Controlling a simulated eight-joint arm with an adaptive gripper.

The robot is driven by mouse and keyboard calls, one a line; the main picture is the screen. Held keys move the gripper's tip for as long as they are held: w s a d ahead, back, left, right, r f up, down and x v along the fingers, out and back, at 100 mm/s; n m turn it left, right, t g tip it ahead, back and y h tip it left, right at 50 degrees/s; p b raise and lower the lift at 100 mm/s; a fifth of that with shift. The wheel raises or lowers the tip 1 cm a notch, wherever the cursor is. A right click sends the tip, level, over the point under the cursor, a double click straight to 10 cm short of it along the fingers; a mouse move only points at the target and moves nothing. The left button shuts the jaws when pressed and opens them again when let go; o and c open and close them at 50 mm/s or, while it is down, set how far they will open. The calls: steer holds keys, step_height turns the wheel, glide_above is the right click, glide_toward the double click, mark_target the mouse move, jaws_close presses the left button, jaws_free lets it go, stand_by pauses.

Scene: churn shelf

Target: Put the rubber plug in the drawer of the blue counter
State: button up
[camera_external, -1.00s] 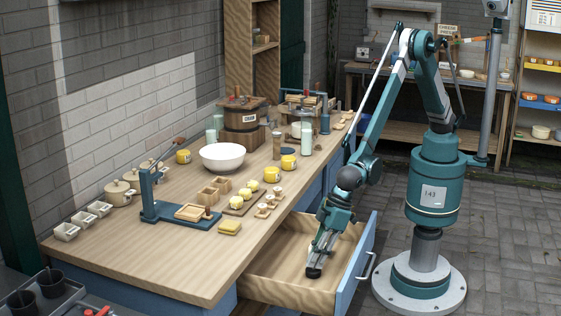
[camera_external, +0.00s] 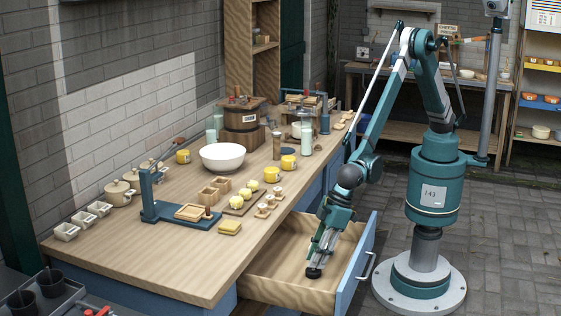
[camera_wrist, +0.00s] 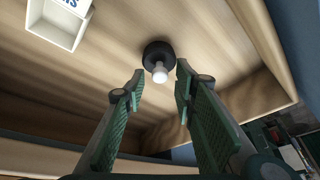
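The rubber plug (camera_external: 313,272), a black disc with a pale knob, rests on the floor of the open drawer (camera_external: 275,289) of the blue counter (camera_external: 205,305). In the wrist view the plug (camera_wrist: 158,57) shows just beyond my fingertips, knob toward the camera. My gripper (camera_external: 319,258) reaches down into the drawer, right above the plug. In the wrist view the fingers of my gripper (camera_wrist: 158,85) are spread apart, with nothing held between them. The knob lies in line with the gap between them.
A white open box (camera_wrist: 58,22) with dark lettering shows at the upper left of the wrist view, on the wooden surface. The drawer's blue front (camera_external: 357,270) with a handle is close to my arm. The counter top holds a white bowl (camera_external: 222,157), yellow mugs and several other goods.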

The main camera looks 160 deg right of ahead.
steer(key=p+v, duration=0.2)
steer(key=v, duration=0.9)
steer(key=shift+r, duration=0.2)
stand_by(0.4)
steer(key=s+a+r+n+t+y, duration=0.15)
steer(key=s+a+r+n, duration=0.35)
steer(key=s+a+r, duration=1.6)
steer(key=s+a+n+t+y, duration=0.1)
steer(key=s+a, duration=0.4)
steer(key=s, duration=1)
steer(key=s+a+n+t, duration=0.1)
steer(key=s+a+n, duration=0.3)
steer(key=s, duration=1.1)
steer(key=shift+s+a+r+y, duration=0.2)
steer(key=shift+s+a+y, duration=0.15)
steer(key=shift+a, duration=0.45)
